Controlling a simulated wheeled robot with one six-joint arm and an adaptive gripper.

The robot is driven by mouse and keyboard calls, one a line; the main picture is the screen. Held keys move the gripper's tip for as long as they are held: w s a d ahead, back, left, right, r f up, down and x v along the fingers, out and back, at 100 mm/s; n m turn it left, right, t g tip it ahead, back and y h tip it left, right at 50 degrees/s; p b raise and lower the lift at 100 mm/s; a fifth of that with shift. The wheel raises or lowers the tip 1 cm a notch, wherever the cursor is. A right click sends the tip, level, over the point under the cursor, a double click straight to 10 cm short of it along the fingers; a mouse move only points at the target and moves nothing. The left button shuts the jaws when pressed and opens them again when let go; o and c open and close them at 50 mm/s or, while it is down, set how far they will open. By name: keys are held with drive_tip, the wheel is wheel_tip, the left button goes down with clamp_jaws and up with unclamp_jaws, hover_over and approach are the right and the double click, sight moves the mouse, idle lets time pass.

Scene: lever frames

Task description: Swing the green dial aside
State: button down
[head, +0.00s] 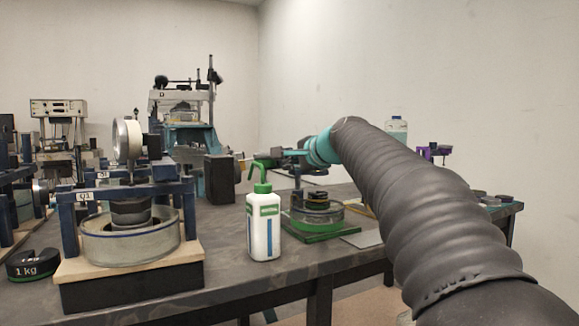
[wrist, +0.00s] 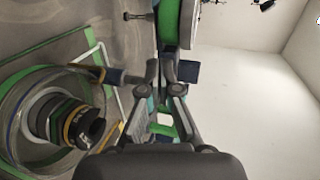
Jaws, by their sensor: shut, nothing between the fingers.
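The green dial (wrist: 169,22) shows in the wrist view at the top middle as a green-rimmed disc, partly cut off by the frame edge; a pale face shows at its right. My gripper (wrist: 160,68) is shut and empty, with its fingertips just below the dial in the picture. I cannot tell whether they touch it. In the head view, my arm and gripper reach over the green-edged stand (head: 318,238), and I cannot make out the dial there.
Stacked weights (wrist: 75,122) sit in a clear round dish, left in the wrist view. In the head view, a green-capped white bottle (head: 263,225) stands left of the stand. Another blue frame with a white dial (head: 127,139) stands farther left, beside a black 1 kg weight (head: 33,265).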

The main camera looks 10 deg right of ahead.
drive_tip(key=b+v, duration=0.1)
drive_tip(key=v, duration=1.1)
drive_tip(key=shift+d+f, duration=0.25)
